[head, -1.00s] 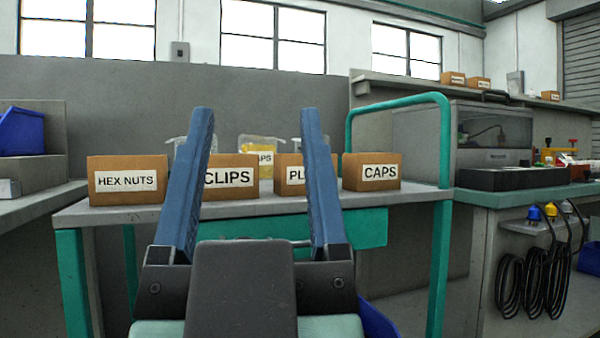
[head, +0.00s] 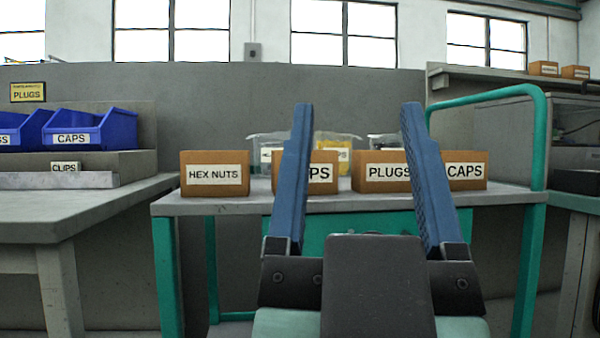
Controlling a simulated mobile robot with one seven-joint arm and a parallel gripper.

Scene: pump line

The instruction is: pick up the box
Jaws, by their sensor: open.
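Several brown cardboard boxes with white labels stand in a row along the front of a grey-topped cart (head: 235,207). From left they are the HEX NUTS box (head: 214,187), a box whose label ends in "PS" (head: 312,187), partly hidden by my left finger, the PLUGS box (head: 375,185) and the CAPS box (head: 467,183). My right finger hides part of the PLUGS and CAPS boxes. My gripper (head: 356,115) is open and empty, its two blue fingers pointing up in front of the row. It appears apart from the boxes.
Clear bins (head: 268,140) stand behind the boxes, one with yellow contents (head: 333,141). A green rail (head: 540,140) rises at the cart's right end. At left a grey workbench (head: 60,215) holds blue bins labelled CAPS (head: 95,130). A shelf with small boxes (head: 543,68) is at upper right.

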